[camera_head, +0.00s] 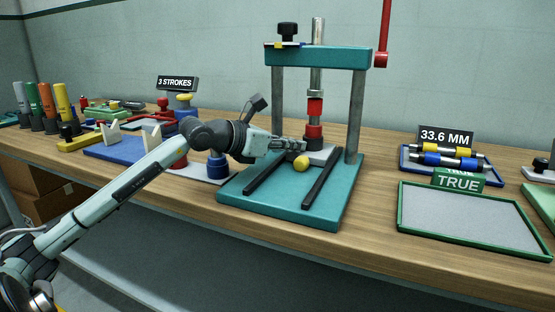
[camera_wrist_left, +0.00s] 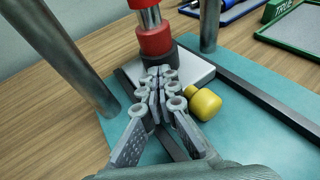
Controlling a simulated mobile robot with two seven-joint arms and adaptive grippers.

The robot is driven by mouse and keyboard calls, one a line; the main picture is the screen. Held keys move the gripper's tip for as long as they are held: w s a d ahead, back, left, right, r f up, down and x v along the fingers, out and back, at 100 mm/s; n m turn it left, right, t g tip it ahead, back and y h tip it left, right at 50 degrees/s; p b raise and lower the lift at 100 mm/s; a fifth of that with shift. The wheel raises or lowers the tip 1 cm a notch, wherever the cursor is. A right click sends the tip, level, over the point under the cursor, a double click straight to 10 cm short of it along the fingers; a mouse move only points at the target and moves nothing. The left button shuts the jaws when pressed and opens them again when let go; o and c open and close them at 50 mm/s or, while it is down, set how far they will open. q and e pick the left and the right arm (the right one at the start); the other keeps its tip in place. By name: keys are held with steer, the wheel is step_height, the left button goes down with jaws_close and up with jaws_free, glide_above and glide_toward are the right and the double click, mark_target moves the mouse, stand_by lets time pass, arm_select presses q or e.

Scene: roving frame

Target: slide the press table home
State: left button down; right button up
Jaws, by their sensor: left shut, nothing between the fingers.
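The press has a teal base (camera_head: 270,205) with two black rails (camera_head: 321,178). The press table is a light grey plate (camera_head: 322,153) at the back of the rails, under the red and black ram (camera_head: 314,131). Its yellow knob (camera_head: 301,164) faces the front. My left gripper (camera_head: 303,145) is shut and empty, just above and left of the knob. In the left wrist view its closed fingertips (camera_wrist_left: 165,75) lie before the plate (camera_wrist_left: 198,72), with the knob (camera_wrist_left: 205,104) to their right. Whether the fingertips touch the plate I cannot tell. My right gripper is out of view.
Grey posts (camera_head: 355,115) flank the ram, and a red lever (camera_head: 384,45) hangs at upper right. A green-rimmed tray (camera_head: 470,220) marked TRUE and a blue tray with rollers (camera_head: 440,160) stand right. Fixtures and coloured handles (camera_head: 45,100) fill the left.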

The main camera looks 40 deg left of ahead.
arm_select(q)
steer(key=v, duration=1.2)
stand_by(0.6)
